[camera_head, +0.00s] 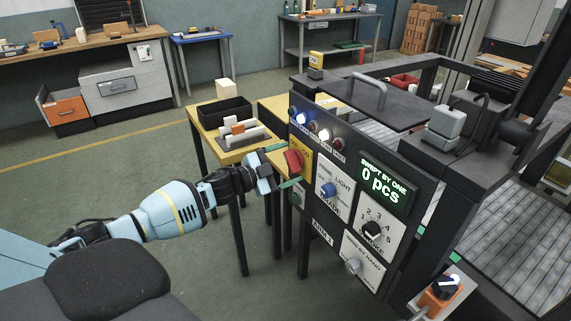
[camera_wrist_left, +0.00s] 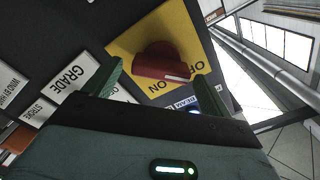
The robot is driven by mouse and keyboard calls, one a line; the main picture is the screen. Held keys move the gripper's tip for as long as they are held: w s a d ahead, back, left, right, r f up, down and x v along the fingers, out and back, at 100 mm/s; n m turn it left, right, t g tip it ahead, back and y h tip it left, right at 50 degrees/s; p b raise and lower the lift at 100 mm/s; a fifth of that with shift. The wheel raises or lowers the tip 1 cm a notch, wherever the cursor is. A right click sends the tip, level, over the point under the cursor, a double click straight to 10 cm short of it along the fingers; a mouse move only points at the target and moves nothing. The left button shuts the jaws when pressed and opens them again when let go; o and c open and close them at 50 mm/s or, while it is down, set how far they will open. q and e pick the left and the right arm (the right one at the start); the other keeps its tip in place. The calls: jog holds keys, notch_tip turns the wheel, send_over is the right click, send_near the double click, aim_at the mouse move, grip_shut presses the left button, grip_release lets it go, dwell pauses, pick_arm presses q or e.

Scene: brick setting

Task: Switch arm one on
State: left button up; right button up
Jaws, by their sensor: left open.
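The black control panel (camera_head: 335,243) stands in the middle of the head view, with "ARM 1" lettered low on it. Its red rotary switch (camera_head: 294,161) sits on a yellow plate at the panel's left side. In the left wrist view the red switch (camera_wrist_left: 165,62) shows on the yellow plate (camera_wrist_left: 135,43), which reads OFF and ON upside down. A white mark on the switch lies near the ON lettering. My left gripper (camera_head: 284,166) is open, its green fingers on either side of the switch. I cannot tell whether they touch it. My right gripper is out of view.
The panel also bears a green display (camera_head: 385,183) reading 0 pcs, a black stroke knob (camera_head: 373,230), a blue knob (camera_head: 330,190) and lit lamps (camera_head: 302,118). A yellow table with a black bin (camera_head: 222,113) stands behind my left gripper. Open floor lies left.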

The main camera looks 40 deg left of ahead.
pick_arm(q)
jog(key=c, duration=1)
